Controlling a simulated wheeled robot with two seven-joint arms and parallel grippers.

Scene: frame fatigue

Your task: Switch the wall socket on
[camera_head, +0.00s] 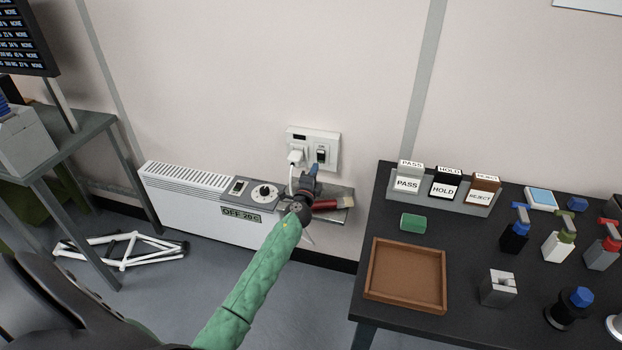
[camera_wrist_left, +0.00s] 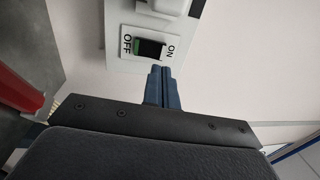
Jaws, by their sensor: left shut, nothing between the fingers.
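The white wall socket (camera_head: 313,147) is on the wall above the heater, with a white plug (camera_head: 296,157) in its left side and a cable hanging down. Its switch (camera_head: 321,154) is on the right side. In the left wrist view the dark rocker switch (camera_wrist_left: 150,48) sits between the labels OFF and ON, with a green patch showing at the OFF end. My left gripper (camera_head: 314,168) is shut and empty, just below the switch. In the left wrist view its blue-grey fingertips (camera_wrist_left: 160,72) point at the socket plate's lower edge; I cannot tell whether they touch. My right gripper is not in view.
A white heater (camera_head: 190,195) with a dial and an "OFF 20 C" display stands below. A red-handled brush (camera_head: 333,204) lies on a small grey shelf beside my left gripper. A dark table (camera_head: 465,270) with a brown tray (camera_head: 372,292) and bottles stands right.

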